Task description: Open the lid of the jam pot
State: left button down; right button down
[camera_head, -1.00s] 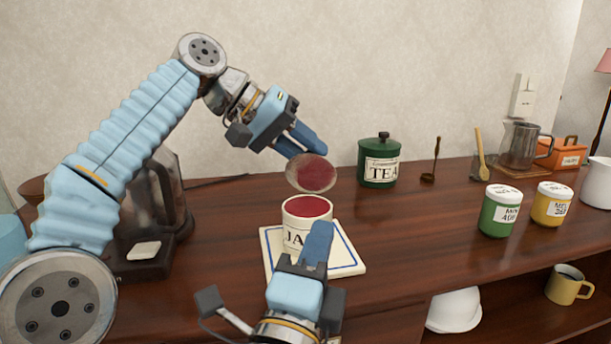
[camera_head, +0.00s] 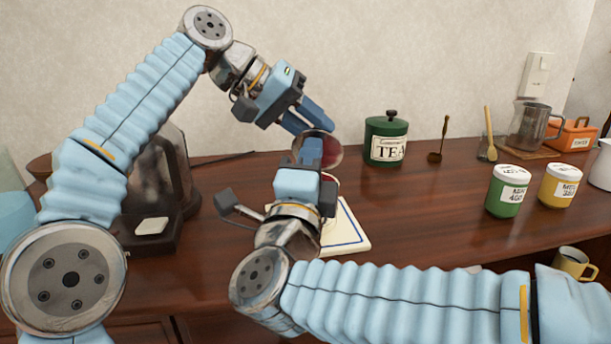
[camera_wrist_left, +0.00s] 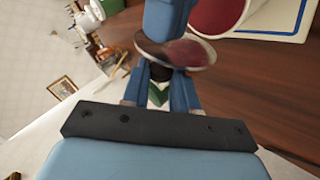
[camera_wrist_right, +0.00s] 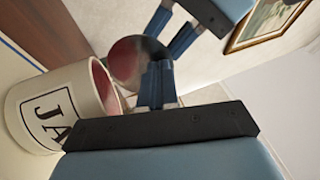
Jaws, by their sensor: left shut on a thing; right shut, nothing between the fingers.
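The jam pot (camera_wrist_right: 62,108) is white with black letters and stands upright, uncovered, with red jam inside. It also shows in the left wrist view (camera_wrist_left: 222,14). In the head view my right arm hides most of it. My left gripper (camera_head: 312,122) is shut on the round lid (camera_head: 327,150) and holds it tilted above and beside the pot, its red-stained underside showing. The lid also shows in the right wrist view (camera_wrist_right: 128,62). My right gripper (camera_head: 310,150) is shut and empty. Its fingers (camera_wrist_right: 157,84) are close to the lid; I cannot tell if they touch it.
The pot stands on a white board with a blue line (camera_head: 345,230). A green tea canister (camera_head: 386,140) stands behind right. Green (camera_head: 506,192) and yellow (camera_head: 560,187) jars stand at the right. A dark appliance (camera_head: 165,190) is at the left. The counter's middle right is clear.

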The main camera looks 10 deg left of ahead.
jog(key=shift+w+r, duration=0.1)
jog(key=shift+w, duration=0.2)
jog(key=shift+w+d+r+g, duration=0.15)
jog(key=shift+w+r+g, duration=0.1)
jog(key=shift+w+g, duration=0.25)
pick_arm(q)
jog(key=shift+d, duration=0.1)
pick_arm(e)
jog(key=shift+w, duration=0.1)
pick_arm(q)
jog(key=shift+s, duration=0.1)
jog(key=c, duration=0.9)
grip_release()
pick_arm(e)
jog(key=shift+d, duration=0.1)
pick_arm(q)
jog(key=shift+o, duration=0.2)
pick_arm(e)
jog(key=shift+w, duration=0.1)
